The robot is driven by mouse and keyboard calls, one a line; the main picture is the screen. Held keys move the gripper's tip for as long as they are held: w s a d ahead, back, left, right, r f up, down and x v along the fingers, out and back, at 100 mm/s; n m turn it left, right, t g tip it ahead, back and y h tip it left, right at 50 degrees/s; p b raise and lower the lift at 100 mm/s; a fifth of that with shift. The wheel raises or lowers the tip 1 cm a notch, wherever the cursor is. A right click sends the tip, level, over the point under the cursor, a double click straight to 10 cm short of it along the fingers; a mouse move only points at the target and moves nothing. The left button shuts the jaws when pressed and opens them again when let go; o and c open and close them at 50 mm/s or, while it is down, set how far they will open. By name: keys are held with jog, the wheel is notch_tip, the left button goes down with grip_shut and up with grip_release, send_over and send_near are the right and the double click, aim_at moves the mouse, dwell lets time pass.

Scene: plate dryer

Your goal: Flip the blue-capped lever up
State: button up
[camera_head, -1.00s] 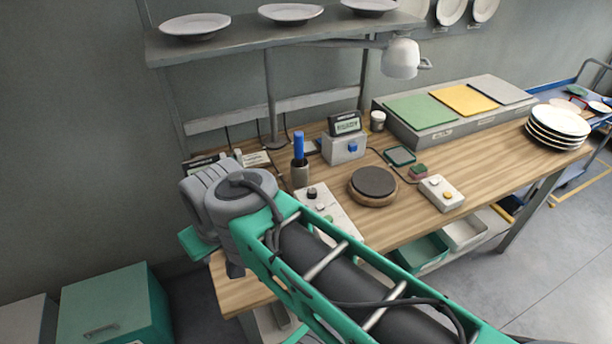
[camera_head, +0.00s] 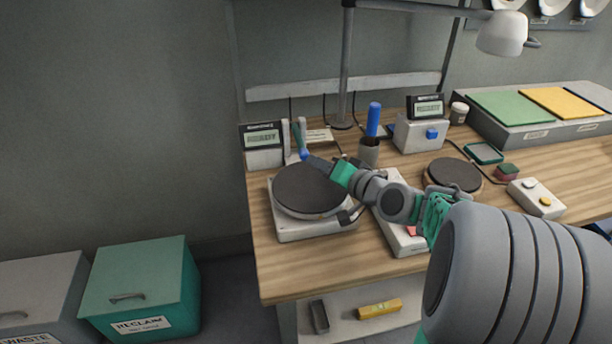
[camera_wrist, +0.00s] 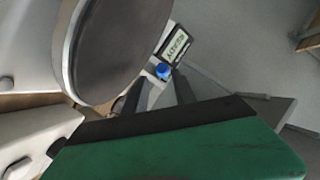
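The blue cap (camera_head: 304,154) of the lever is at the back left of the bench, beside a grey meter with a display (camera_head: 263,145). In the wrist view the same blue cap (camera_wrist: 163,71) shows just beyond my fingertips, in the gap between them. My gripper (camera_head: 318,161) reaches left over a round dark plate on a white base, its tips close to the cap. In the wrist view my gripper (camera_wrist: 158,82) has two dark fingers spread apart. Whether either finger touches the lever is unclear, and the lever's lower part is hard to make out.
The dark round plate (camera_head: 309,188) lies just below my gripper. A dark cup (camera_head: 368,150) holding a blue-handled tool stands behind my arm. A white button panel (camera_head: 402,235) is partly under my arm. A lamp (camera_head: 502,33) hangs at upper right. The bench's front left edge is clear.

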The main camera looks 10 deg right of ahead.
aim_at(306, 157)
jog(key=p+x, duration=0.1)
jog(key=x, duration=0.6)
jog(key=shift+w+a+r, duration=0.15)
jog(key=shift+w+a, duration=0.05)
jog(key=shift+w, duration=0.05)
jog(key=shift+c, duration=0.4)
grip_shut()
dwell(0.6)
